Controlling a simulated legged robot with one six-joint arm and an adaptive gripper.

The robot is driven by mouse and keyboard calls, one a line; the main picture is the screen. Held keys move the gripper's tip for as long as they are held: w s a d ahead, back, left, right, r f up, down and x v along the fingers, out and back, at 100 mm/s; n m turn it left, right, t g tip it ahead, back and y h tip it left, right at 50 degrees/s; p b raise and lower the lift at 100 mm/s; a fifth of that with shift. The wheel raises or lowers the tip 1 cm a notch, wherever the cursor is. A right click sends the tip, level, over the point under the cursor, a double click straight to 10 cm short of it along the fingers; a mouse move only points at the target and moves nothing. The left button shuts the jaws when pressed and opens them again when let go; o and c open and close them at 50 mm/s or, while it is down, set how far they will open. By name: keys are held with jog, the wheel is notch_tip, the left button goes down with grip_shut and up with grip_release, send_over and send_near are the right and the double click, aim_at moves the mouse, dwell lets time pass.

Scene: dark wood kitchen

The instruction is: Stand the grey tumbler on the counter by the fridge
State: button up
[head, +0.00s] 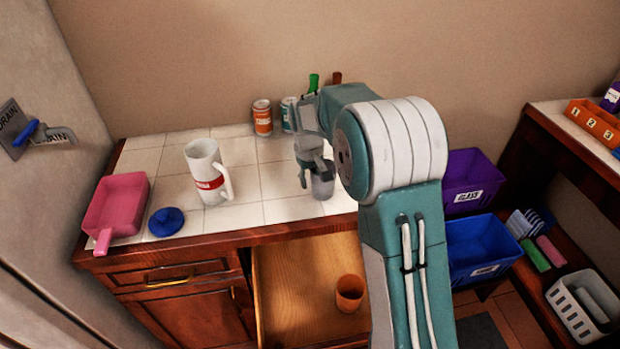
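A grey tumbler (323,188) is upright at the front right part of the white tiled counter (283,211), partly hidden by my gripper. My gripper (314,178) points down at the tumbler, one finger at its left side and the other in front of its upper part. I cannot tell whether the fingers press on the tumbler, or whether its base touches the tiles. A tall grey panel (50,190) stands at the counter's left end; I cannot tell whether it is the fridge.
A white mug (204,165), pink pan (117,207) and blue lid (166,221) occupy the counter's left half. Cans (262,118) stand at the back. An open drawer (300,290) below holds an orange cup (350,292). Purple (470,170) and blue bins (480,245) are right.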

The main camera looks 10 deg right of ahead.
jog(key=shift+d+r, duration=0.1)
jog(key=shift+d, duration=0.1)
jog(key=shift+r, duration=0.4)
notch_tip(320, 180, up, 10)
jog(key=s+r+t, duration=0.1)
jog(key=s+r, duration=0.6)
jog(key=s, duration=0.1)
jog(key=s+d+f+m+t, duration=0.1)
jog(key=s+t, duration=0.1)
jog(key=s, duration=1)
jog(key=s+d+f+m+t, duration=0.1)
jog(key=s+m+t, duration=0.1)
jog(key=s, duration=1)
jog(key=shift+s+d+f+y, duration=0.15)
jog(key=shift+s+d+y, duration=0.1)
jog(key=shift+y, duration=0.15)
